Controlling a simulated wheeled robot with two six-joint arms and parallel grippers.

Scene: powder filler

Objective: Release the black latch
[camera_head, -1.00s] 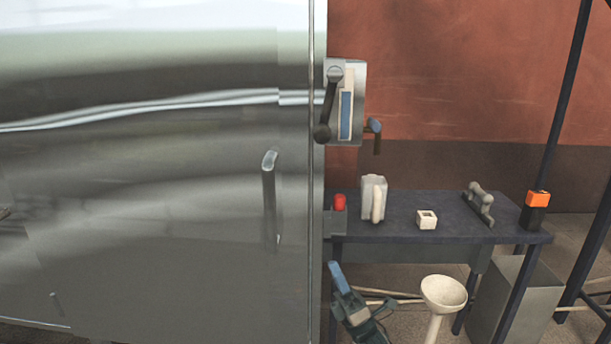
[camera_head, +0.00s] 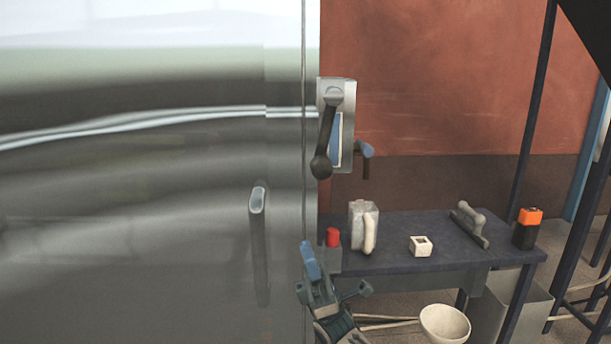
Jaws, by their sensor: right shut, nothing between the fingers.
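The black latch (camera_head: 326,140) is a dark lever with a round knob at its lower end. It hangs down, slightly tilted, from a grey plate (camera_head: 347,90) at the right edge of the large shiny metal door. My right gripper (camera_head: 310,258) shows at the lower middle with a blue fingertip pointing up. It is shut and empty, below the latch and apart from it. My left gripper is not in view.
A dark table (camera_head: 393,228) stands to the right with a red-topped object (camera_head: 333,237), a grey jug (camera_head: 360,225), a white square cup (camera_head: 420,246) and a trowel-like tool (camera_head: 470,224). A door handle (camera_head: 258,225) sticks out left of the gripper. A white funnel (camera_head: 445,323) is below the table.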

